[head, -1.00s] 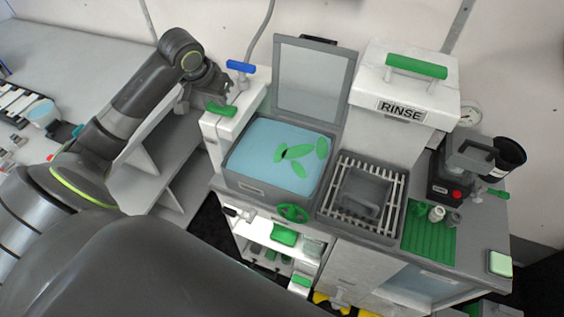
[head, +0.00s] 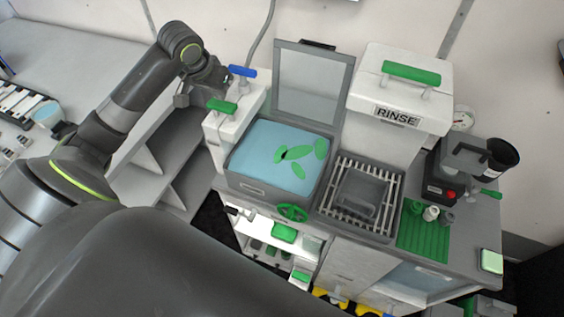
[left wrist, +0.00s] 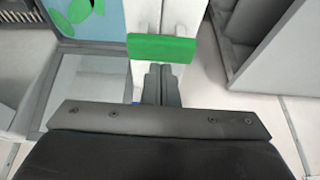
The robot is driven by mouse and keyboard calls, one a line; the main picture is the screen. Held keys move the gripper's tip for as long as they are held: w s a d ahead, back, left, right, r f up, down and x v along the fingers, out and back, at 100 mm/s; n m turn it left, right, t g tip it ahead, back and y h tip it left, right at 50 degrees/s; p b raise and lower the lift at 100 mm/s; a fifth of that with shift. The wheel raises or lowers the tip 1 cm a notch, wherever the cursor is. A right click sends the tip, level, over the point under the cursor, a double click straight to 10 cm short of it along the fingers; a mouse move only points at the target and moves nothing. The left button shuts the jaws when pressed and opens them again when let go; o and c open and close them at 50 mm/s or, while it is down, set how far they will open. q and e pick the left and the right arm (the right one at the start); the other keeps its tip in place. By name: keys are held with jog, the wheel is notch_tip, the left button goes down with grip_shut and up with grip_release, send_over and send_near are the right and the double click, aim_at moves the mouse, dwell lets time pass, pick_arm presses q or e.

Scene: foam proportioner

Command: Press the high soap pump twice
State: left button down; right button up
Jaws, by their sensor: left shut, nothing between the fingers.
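A white dispenser (head: 219,136) stands at the left of the sink with two pumps on top. The front pump has a green bar handle (head: 222,106), raised on its stem. The rear pump has a blue bar handle (head: 242,71). I cannot tell from labels which one is the high pump. My left gripper (head: 191,95) is just left of the green handle, shut and empty. In the left wrist view the shut fingers (left wrist: 163,82) point at the green handle (left wrist: 163,48), which lies just beyond their tips. A sliver of blue shows beside the fingers. My right gripper is not in view.
The sink (head: 258,158) holds blue water with green leaf shapes, its lid (head: 306,85) raised behind. A RINSE box (head: 400,90) and a grated drain (head: 338,205) are to the right. Grey shelves (head: 170,165) stand below my left arm.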

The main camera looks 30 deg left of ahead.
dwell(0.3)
pick_arm(q)
notch_tip(320, 180, up, 6)
dwell(0.7)
dwell(0.4)
